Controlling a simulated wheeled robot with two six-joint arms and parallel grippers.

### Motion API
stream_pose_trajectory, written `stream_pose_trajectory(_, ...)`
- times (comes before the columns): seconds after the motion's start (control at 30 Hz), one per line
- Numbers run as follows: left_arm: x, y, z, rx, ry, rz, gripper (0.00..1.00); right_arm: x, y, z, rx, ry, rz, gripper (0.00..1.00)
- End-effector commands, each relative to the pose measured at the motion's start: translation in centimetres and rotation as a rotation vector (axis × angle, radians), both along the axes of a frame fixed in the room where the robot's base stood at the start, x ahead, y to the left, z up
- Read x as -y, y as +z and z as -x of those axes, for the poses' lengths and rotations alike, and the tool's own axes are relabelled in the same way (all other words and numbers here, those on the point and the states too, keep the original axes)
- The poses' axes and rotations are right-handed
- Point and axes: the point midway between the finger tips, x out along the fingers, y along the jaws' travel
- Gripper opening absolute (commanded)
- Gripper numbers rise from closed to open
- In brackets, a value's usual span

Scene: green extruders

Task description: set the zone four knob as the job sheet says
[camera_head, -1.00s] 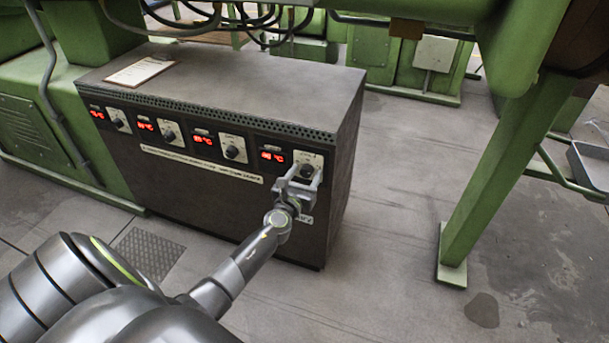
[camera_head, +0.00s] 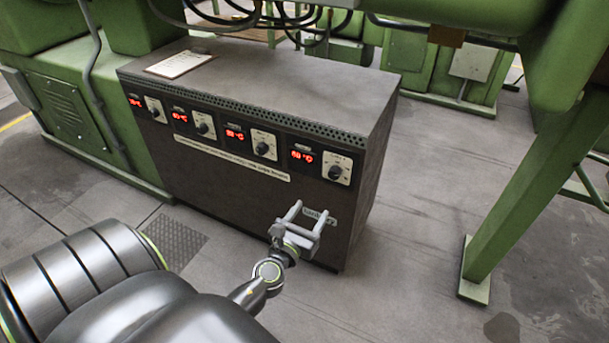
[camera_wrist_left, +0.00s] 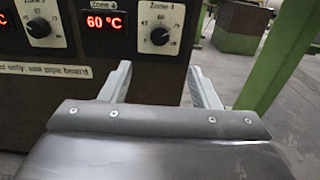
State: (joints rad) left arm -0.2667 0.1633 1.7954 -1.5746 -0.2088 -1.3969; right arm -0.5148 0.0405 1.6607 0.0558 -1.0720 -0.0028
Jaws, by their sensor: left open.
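The zone four knob (camera_head: 335,172) is a dark dial on a pale plate at the right end of the control cabinet (camera_head: 260,205). In the left wrist view the knob (camera_wrist_left: 160,36) sits under a "Zone 4" label, and the red display (camera_wrist_left: 105,22) beside it reads 60 °C. The job sheet (camera_head: 180,64) lies on the cabinet top, its writing too small to read. My left gripper (camera_head: 307,215) is open and empty, below the knob and apart from it. My right gripper is not in view.
Three more knobs with red displays, such as the zone three knob (camera_head: 262,148), run leftward along the cabinet. A green machine leg (camera_head: 515,190) stands to the right. Cables (camera_head: 270,18) hang above the cabinet. The floor (camera_head: 400,270) between cabinet and leg is clear.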

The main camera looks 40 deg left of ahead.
Motion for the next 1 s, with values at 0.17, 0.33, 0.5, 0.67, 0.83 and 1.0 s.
stream_pose_trajectory(0.17, 0.5, -0.1, 1.8, 0.0, 0.0, 0.001, 0.56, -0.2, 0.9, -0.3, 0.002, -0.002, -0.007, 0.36)
stream_pose_trajectory(0.33, 0.6, 0.0, 2.3, 0.0, 0.0, 0.0, 0.56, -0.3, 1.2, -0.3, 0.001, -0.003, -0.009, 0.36)
stream_pose_trajectory(0.5, 0.6, 0.0, 2.3, 0.0, 0.0, 0.0, 0.56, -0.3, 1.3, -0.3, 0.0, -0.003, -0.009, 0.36)
stream_pose_trajectory(0.67, 0.6, 0.0, 2.3, 0.0, 0.0, 0.0, 0.56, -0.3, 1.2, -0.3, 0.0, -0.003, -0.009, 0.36)
stream_pose_trajectory(0.83, 0.5, 0.0, 2.3, 0.0, 0.001, 0.002, 0.56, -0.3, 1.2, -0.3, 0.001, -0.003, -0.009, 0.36)
stream_pose_trajectory(1.0, -0.3, -1.0, 2.9, 0.01, 0.054, 0.148, 0.56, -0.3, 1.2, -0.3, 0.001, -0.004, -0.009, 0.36)
